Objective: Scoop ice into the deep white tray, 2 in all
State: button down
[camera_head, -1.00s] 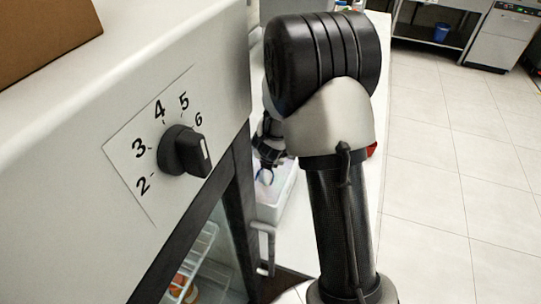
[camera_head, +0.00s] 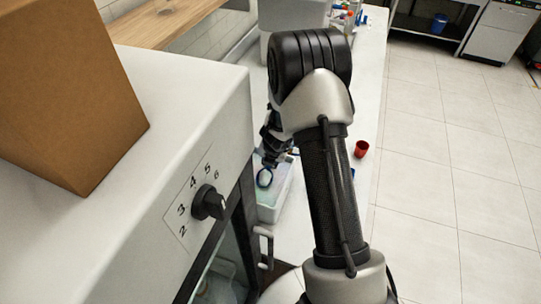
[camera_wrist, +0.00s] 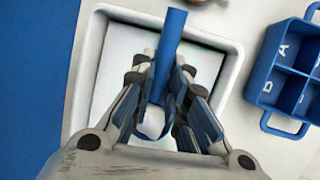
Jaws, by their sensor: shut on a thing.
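My gripper (camera_wrist: 155,105) is shut on a blue scoop (camera_wrist: 170,40), whose strip-like handle stands up between the fingers in the wrist view. A pale rounded patch (camera_wrist: 152,123) shows between the fingertips; I cannot tell whether it is ice or the inside of the scoop. The deep white tray (camera_wrist: 86,75) lies below the gripper, and its visible floor looks bare and pale. In the head view the tray (camera_head: 268,213) stands on the counter beside the dark-framed cabinet. My arm hides part of the tray.
A blue divided caddy (camera_wrist: 291,75) with lettered compartments stands right of the tray. A blue surface (camera_wrist: 35,80) lies to the left. In the head view a red cup (camera_head: 361,149) stands right of my arm. The white cabinet with a dial (camera_head: 208,203) and a brown box (camera_head: 70,90) are at left.

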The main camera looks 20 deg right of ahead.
jog(key=shift+w+d+r+p, duration=0.1)
jog(key=shift+r+p, duration=0.75)
jog(key=shift+p, duration=1.2)
jog(key=shift+r+p, duration=0.15)
jog(key=shift+p, duration=0.3)
jog(key=r+p, duration=0.1)
jog(key=p, duration=0.2)
jog(key=shift+g+y, duration=0.3)
jog(key=shift+p, duration=0.55)
jog(key=p, duration=0.2)
jog(key=r+p, duration=0.1)
jog(key=p, duration=0.1)
jog(key=shift+w+d, duration=0.1)
jog(key=shift+w, duration=0.15)
jog(key=r+p, duration=0.1)
jog(key=p, duration=0.7)
jog(key=shift+s+r+g+y, duration=0.1)
jog(key=shift+r+g+y, duration=0.1)
jog(key=shift+g+y, duration=0.2)
jog(key=r+p, duration=0.1)
jog(key=p, duration=0.2)
jog(key=shift+r+p, duration=0.25)
jog(key=shift+p, duration=0.15)
jog(key=shift+d+r+g+y+p, duration=0.15)
jog(key=shift+r+g+y+p, duration=0.2)
jog(key=shift+p, duration=0.3)
